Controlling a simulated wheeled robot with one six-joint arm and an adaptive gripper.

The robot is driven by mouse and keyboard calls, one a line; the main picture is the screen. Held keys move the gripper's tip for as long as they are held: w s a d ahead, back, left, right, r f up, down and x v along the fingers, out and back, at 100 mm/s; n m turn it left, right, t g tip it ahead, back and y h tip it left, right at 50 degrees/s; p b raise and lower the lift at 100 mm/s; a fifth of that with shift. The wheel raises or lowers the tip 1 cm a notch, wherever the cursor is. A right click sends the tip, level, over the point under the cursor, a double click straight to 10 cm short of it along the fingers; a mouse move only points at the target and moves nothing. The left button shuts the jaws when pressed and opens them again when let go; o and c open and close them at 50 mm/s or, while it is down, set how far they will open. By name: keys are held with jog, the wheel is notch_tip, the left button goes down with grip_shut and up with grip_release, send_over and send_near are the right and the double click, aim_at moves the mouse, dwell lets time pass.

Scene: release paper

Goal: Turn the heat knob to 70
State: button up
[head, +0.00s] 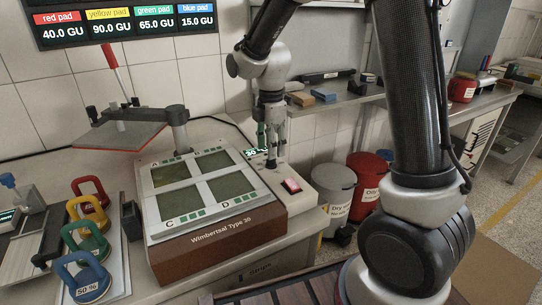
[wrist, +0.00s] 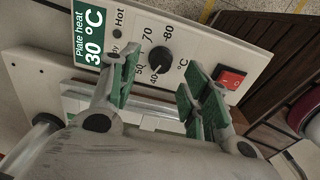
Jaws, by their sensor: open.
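The heat knob (wrist: 160,60) is a round black dial on the white control panel (wrist: 205,45) in the wrist view. Scale numbers 40, 50, 70 and 80 are printed around it. Its pointer seems to face the 40 side, but it is too small to be sure. The plate heat display (wrist: 88,32) reads 30 °C. My gripper (wrist: 160,72) is open, with its green-padded fingers apart and the knob showing between them, not gripped. In the head view my gripper (head: 272,145) hangs over the panel strip right of the plates and hides the knob.
A red switch (wrist: 229,78) sits right of the knob. The press (head: 215,222) has its lid (head: 120,134) swung open to the left. Colored ring weights (head: 88,240) stand at the left. Grey and red bins (head: 332,188) stand right of the bench.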

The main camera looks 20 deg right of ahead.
aim_at(271, 162)
jog(key=shift+f, duration=1.85)
jog(key=shift+c, duration=0.4)
grip_shut()
